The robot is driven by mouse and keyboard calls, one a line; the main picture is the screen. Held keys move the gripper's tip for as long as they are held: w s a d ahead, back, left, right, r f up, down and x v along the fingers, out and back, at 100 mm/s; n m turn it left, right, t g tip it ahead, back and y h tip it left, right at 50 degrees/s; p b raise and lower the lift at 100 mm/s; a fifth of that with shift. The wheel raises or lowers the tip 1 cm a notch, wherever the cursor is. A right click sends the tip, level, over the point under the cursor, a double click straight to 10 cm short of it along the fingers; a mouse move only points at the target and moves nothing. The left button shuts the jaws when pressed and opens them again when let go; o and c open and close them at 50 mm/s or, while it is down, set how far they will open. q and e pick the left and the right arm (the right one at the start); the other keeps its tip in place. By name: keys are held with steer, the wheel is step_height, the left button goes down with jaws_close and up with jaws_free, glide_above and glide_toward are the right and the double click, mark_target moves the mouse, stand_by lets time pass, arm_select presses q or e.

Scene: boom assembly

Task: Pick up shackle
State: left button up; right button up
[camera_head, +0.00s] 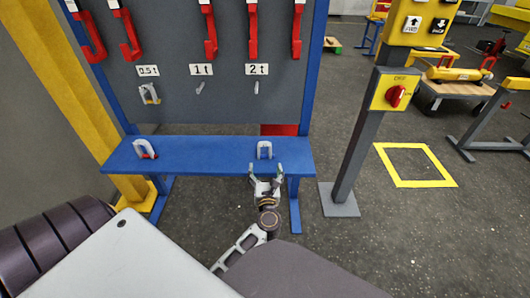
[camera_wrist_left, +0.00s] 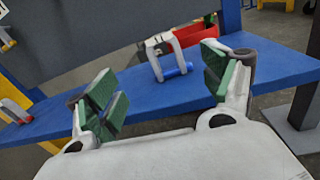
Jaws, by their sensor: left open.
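A grey U-shaped shackle (camera_head: 265,150) stands on the right part of the blue shelf (camera_head: 205,152). In the left wrist view the shackle (camera_wrist_left: 178,45) shows a blue pin and is upright, bow up. A second shackle (camera_head: 144,148) with a red pin is on the shelf's left part. A third shackle (camera_head: 149,93) hangs on the board under the 0.5 t label. My left gripper (camera_head: 266,173) is open and empty at the shelf's front edge, just short of the right shackle. Its green pads (camera_wrist_left: 163,88) are spread on both sides of that shackle, not touching it.
The grey board (camera_head: 210,105) behind the shelf carries red hooks (camera_head: 210,30) and empty pegs under the 1 t and 2 t labels. A grey post (camera_head: 358,140) with a red switch (camera_head: 395,96) stands right of the shelf. A yellow floor square (camera_head: 415,165) lies farther right.

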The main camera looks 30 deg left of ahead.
mark_target(259, 156)
arm_select(q)
steer(key=shift+n, duration=0.4)
steer(key=shift+b+x, duration=0.55)
steer(key=shift+x, duration=3.1)
steer(key=shift+w+a, duration=0.15)
steer(key=shift+w, duration=0.15)
steer(key=shift+w+a, duration=0.2)
steer(key=shift+w, duration=0.05)
arm_select(e)
steer(key=f, duration=0.2)
steer(key=shift+w+a+f, duration=0.1)
steer(key=shift+a+f, duration=0.25)
steer(key=shift+a, duration=0.05)
steer(key=shift+w, duration=0.1)
